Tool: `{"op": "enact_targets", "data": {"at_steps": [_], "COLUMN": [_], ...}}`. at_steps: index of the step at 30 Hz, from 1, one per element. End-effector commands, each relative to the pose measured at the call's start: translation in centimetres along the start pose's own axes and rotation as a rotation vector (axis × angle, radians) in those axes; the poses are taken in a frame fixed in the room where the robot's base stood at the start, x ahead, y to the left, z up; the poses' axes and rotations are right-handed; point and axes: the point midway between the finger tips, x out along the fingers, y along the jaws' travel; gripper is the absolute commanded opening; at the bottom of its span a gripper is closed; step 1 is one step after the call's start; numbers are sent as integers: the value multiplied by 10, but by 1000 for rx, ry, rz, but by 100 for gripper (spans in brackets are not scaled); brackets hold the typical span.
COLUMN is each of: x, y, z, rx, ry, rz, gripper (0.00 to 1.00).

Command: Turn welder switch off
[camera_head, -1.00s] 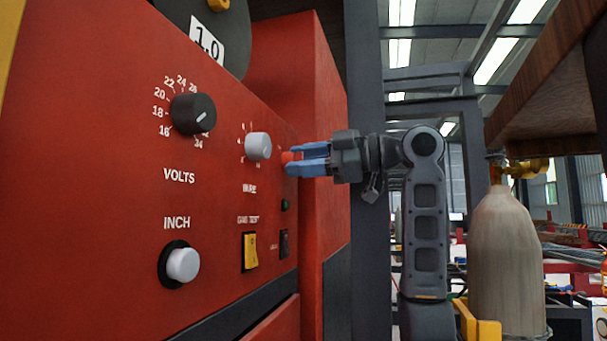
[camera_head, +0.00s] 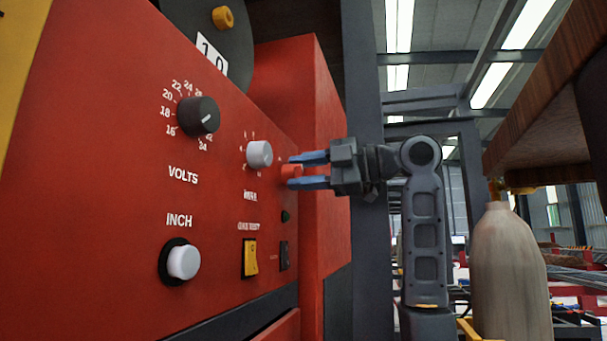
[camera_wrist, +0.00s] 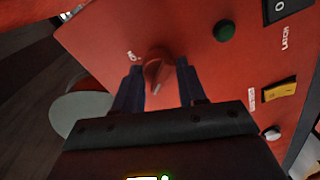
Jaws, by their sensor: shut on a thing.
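The welder's red rotary switch knob (camera_head: 290,172) sits at the right end of the red front panel (camera_head: 215,225). It also shows in the wrist view (camera_wrist: 157,72), with a pale mark near its lower edge. My gripper (camera_head: 292,171) has its two blue fingers on either side of this knob and is shut on it. In the head view one finger is above the knob and one below. In the wrist view my gripper (camera_wrist: 160,66) spans the knob from left and right. A green lamp (camera_head: 285,216) below the knob looks dark.
The panel also carries a black volts knob (camera_head: 198,115), a grey wire knob (camera_head: 259,154), a white inch button (camera_head: 184,262), a yellow rocker (camera_head: 250,258) and a black latch switch (camera_head: 284,256). A gas cylinder (camera_head: 509,270) stands at right, below a wooden board (camera_head: 550,110).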

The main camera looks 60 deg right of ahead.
Motion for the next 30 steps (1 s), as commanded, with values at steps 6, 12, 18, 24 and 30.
{"op": "enact_targets", "data": {"at_steps": [6, 12, 18, 24, 30], "x": [0, 0, 0, -5, -34], "y": [-1, -1, 0, 0, 0], "z": [0, 0, 0, 0, 1], "rx": [0, 1, 1, 1, -1], "ry": [0, 0, 0, -1, -3], "rz": [-3, -2, -1, -1, 1], "gripper": [10, 59, 66, 66, 66]}}
